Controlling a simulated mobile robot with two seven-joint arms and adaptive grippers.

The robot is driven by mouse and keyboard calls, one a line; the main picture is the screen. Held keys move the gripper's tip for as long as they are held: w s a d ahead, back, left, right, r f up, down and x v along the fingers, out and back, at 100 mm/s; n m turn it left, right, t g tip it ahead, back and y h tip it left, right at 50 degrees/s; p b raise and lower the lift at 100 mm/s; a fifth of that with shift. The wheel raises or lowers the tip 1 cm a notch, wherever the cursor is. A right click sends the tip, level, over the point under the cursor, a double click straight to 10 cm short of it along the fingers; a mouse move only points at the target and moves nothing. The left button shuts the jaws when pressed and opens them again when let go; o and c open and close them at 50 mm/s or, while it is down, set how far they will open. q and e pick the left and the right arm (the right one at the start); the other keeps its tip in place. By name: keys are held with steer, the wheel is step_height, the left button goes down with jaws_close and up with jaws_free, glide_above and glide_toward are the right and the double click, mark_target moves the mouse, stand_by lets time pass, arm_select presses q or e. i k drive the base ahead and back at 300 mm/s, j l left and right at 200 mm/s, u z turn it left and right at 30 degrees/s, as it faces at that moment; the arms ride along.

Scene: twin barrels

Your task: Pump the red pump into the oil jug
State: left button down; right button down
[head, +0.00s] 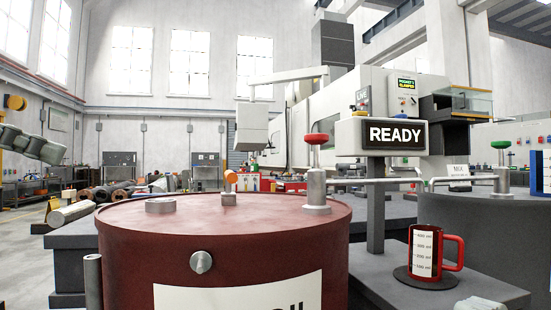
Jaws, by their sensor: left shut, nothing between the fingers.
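The red pump (317,190) stands on the red barrel (212,245). It has a red knob (317,139) on top, raised above its metal body, and a thin spout reaching right. The oil jug (424,252) is red and black with a white scale and a handle on its right. It stands upright on a dark round plate (424,279), below the spout ends. I cannot see inside it. My left gripper (52,153) is at the far left edge, shut and empty, well away from the pump. My right gripper does not clearly show.
A green-knobbed pump (501,178) stands on a dark grey barrel (490,235) at right, its spout pointing left. A sign reading READY (395,136) rises on a post behind the jug. The red barrel has caps on top. Air above it is clear.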

mark_target(316, 139)
steer(key=i+l, duration=0.2)
steer(key=l, duration=0.15)
steer(key=i+l, duration=0.45)
steer(key=l, duration=0.25)
